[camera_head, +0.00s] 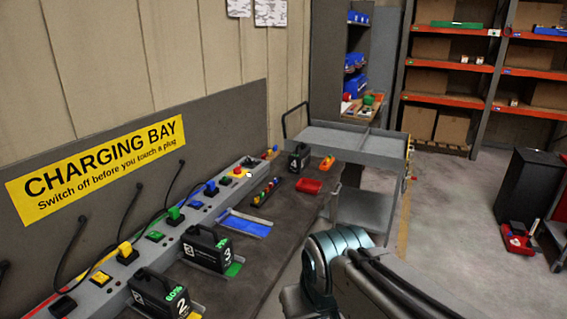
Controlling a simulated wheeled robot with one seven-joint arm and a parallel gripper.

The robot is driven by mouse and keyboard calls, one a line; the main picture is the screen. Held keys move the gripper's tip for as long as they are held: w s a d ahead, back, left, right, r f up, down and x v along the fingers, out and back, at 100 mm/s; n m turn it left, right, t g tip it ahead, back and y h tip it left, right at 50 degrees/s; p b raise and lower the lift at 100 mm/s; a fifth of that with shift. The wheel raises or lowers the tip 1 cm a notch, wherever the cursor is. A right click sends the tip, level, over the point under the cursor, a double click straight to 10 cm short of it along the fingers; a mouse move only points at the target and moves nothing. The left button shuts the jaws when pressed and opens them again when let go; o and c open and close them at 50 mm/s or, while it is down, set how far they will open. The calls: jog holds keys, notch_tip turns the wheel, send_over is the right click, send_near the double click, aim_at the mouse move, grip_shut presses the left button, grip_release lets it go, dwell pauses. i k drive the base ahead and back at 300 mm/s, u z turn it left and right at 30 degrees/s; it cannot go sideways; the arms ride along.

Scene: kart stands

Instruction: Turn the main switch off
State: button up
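A long grey power rail (145,258) runs along the foot of the charging bay wall. Near its far end sits a small yellow and red control (238,171), which looks like the main switch; its position is too small to read. Another small red and yellow part (269,153) is a little farther along. Plugs on black cables are in the rail: a yellow plug (125,250), a green plug (174,213) and a blue plug (210,187). My arm shows at the lower right, well apart from the rail. My gripper is not in view.
Battery packs marked 2 (158,297), 3 (205,250) and 4 (299,158) stand on the dark bench. A grey cart (345,137) stands beyond.

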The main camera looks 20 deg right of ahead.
aim_at(236, 171)
jog(key=z, duration=1.3)
jog(key=i, duration=3.3)
jog(key=u, duration=3.5)
jog(key=i, duration=0.5)
